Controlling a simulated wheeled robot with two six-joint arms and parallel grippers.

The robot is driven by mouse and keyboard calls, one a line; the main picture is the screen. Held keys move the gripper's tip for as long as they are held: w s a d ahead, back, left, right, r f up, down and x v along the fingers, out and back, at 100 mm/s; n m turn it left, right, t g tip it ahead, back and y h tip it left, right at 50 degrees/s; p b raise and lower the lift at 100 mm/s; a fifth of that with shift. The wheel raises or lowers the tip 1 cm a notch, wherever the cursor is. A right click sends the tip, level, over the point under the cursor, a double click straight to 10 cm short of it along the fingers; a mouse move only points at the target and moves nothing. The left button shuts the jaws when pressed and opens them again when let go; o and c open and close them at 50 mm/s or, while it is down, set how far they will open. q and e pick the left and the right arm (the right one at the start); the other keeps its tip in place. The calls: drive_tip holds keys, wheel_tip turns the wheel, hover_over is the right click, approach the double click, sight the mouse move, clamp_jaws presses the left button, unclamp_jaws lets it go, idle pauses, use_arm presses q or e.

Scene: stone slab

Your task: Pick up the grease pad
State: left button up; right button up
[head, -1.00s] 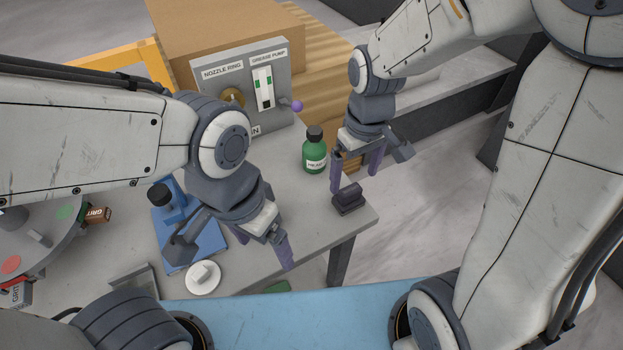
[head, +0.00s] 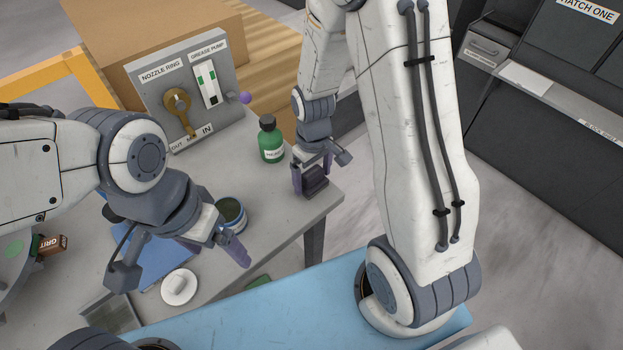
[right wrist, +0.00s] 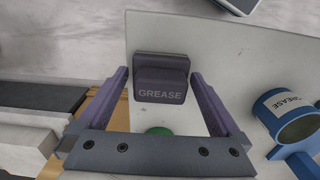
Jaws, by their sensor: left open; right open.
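The grease pad (head: 314,187) is a dark block with a raised grip, near the right corner of the grey slab. In the right wrist view the pad (right wrist: 160,92) shows the word GREASE and sits between the two purple fingers. My right gripper (head: 312,174) is open, its fingers on either side of the pad. A gap shows beside the pad in the right wrist view; I cannot tell whether a finger touches it. My left gripper (head: 215,247) is open and empty over the slab, near a blue tin.
The blue tin (head: 234,214) shows as a GREASE mug in the right wrist view (right wrist: 284,108). A green bottle (head: 271,143) stands behind the pad. A control box (head: 187,88) stands at the back. A white knobbed disc (head: 180,286) lies at the front.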

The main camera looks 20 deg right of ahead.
sight(314, 172)
drive_tip(key=shift+f, duration=0.45)
drive_tip(key=c, duration=1.2)
drive_tip(key=shift+r, duration=0.1)
drive_tip(key=shift+r, duration=0.35)
wheel_tip(314, 172, up, 4)
drive_tip(key=shift+s+d+f, duration=0.1)
drive_tip(key=shift+d+f, duration=0.05)
drive_tip(key=s+d+r, duration=0.4)
drive_tip(key=s+d, duration=0.1)
drive_tip(key=s+d+r+b, duration=0.1)
drive_tip(key=s+d+r, duration=0.1)
drive_tip(key=s, duration=0.1)
drive_tip(key=shift+s+d+r, duration=0.25)
drive_tip(key=shift+d, duration=0.1)
drive_tip(key=o, duration=0.8)
drive_tip(key=c, duration=0.5)
